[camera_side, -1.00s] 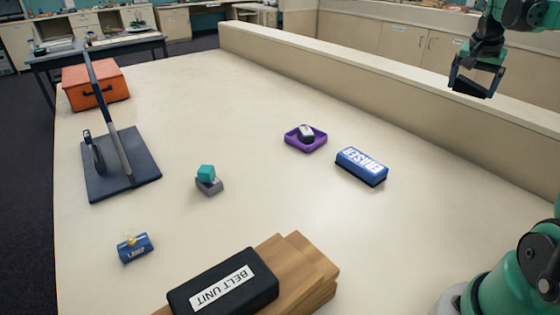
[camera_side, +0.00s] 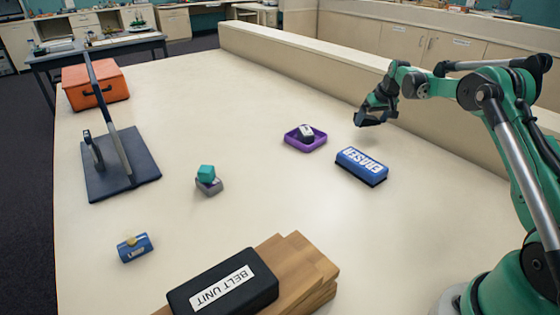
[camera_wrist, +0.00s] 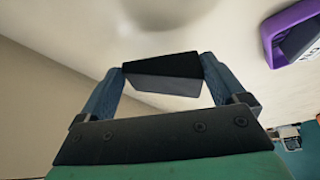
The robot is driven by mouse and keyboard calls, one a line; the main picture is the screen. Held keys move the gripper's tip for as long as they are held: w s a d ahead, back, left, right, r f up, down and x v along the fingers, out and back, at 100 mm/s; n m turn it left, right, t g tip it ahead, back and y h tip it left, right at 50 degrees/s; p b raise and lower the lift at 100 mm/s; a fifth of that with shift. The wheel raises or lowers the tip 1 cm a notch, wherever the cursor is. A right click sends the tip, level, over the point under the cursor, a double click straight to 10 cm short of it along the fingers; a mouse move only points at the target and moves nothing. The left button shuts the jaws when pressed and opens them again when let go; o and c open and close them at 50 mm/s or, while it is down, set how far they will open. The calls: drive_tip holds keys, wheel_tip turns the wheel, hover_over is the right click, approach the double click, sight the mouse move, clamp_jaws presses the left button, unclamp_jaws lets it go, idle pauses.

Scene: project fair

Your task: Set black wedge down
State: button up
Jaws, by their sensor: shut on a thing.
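The black wedge (camera_wrist: 165,72) is held between the two fingers of my gripper (camera_wrist: 160,80) in the wrist view. In the side view my gripper (camera_side: 370,118) hangs above the right part of the table, beyond the eraser and to the right of the purple tray. The wedge looks like a dark piece at the fingertips there; its outline is hard to tell from the fingers. In the wrist view pale table surface lies beyond the wedge, with a blurred shadow on it.
A purple tray (camera_side: 291,142) holding a small black-and-white item (camera_side: 306,131) and a blue eraser (camera_side: 361,167) lie near my gripper. A teal block (camera_side: 206,171) sits on a grey piece (camera_side: 210,187). A low wall (camera_side: 300,65) runs along the back.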

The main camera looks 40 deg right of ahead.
sight(366, 138)
drive_tip(key=shift+f, duration=2)
drive_tip(key=shift+f, duration=0.15)
drive_tip(key=o, duration=1)
drive_tip(key=shift+o, duration=0.2)
drive_tip(key=v, duration=1.2)
drive_tip(key=a+r+n, duration=0.1)
drive_tip(key=a+r, duration=0.3)
drive_tip(key=a, duration=0.4)
drive_tip(key=s+a+n+t+y, duration=0.1)
drive_tip(key=s+a, duration=0.6)
drive_tip(key=a, duration=0.3)
drive_tip(key=s+a+f+n+t, duration=0.1)
drive_tip(key=s+a+n+t, duration=0.1)
drive_tip(key=s+a, duration=0.5)
drive_tip(key=a, duration=0.3)
drive_tip(key=shift+f+y, duration=0.3)
drive_tip(key=shift+y, duration=0.1)
